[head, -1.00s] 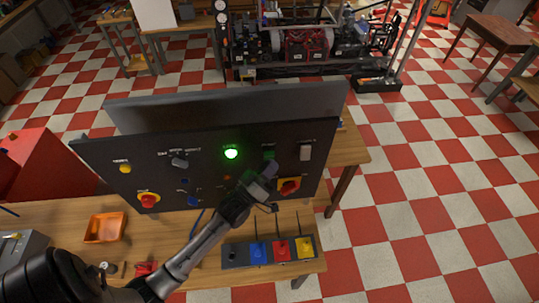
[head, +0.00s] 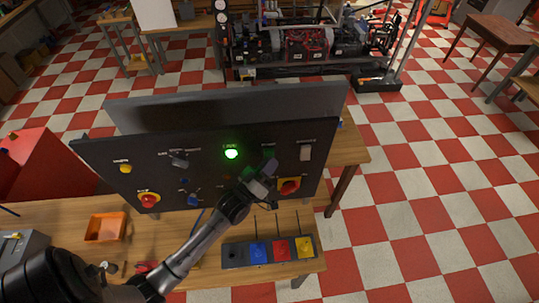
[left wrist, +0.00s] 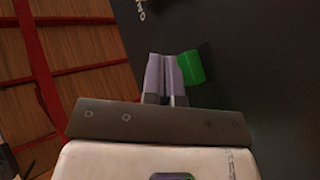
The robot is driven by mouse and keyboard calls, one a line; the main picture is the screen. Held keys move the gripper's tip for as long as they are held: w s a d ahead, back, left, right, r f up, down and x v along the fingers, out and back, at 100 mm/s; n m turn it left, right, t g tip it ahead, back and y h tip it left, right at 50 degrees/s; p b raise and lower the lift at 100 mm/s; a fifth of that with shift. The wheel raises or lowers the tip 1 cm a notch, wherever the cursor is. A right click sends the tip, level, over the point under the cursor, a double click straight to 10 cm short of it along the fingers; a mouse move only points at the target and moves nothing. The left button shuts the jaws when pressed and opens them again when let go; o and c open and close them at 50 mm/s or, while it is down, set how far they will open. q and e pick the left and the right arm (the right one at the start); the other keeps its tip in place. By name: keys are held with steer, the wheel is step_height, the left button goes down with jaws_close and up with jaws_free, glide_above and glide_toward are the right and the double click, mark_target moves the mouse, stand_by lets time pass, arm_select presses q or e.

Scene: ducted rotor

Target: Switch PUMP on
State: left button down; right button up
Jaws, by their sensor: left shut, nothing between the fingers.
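The dark control panel (head: 110,160) stands upright on the bench, and its small labels are too blurred for me to pick out PUMP. A green lamp (head: 231,153) glows at its upper middle. In the head view the gripper mostly covers that button. A pale rocker switch (head: 305,153) is to its right. My right gripper is not in view.

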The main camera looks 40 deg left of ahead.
arm_select(q)
steer(key=shift+s+d+f, duration=0.4)
steer(key=shift+s+d, duration=0.15)
steer(key=shift+d, duration=0.1)
steer(key=shift+s+d+f, duration=0.55)
steer(key=shift+s+d, duration=0.2)
steer(key=shift+d, duration=0.15)
steer(key=shift+s+d+f, duration=0.5)
steer(key=shift+s+d, duration=0.2)
steer(key=shift+d, duration=0.15)
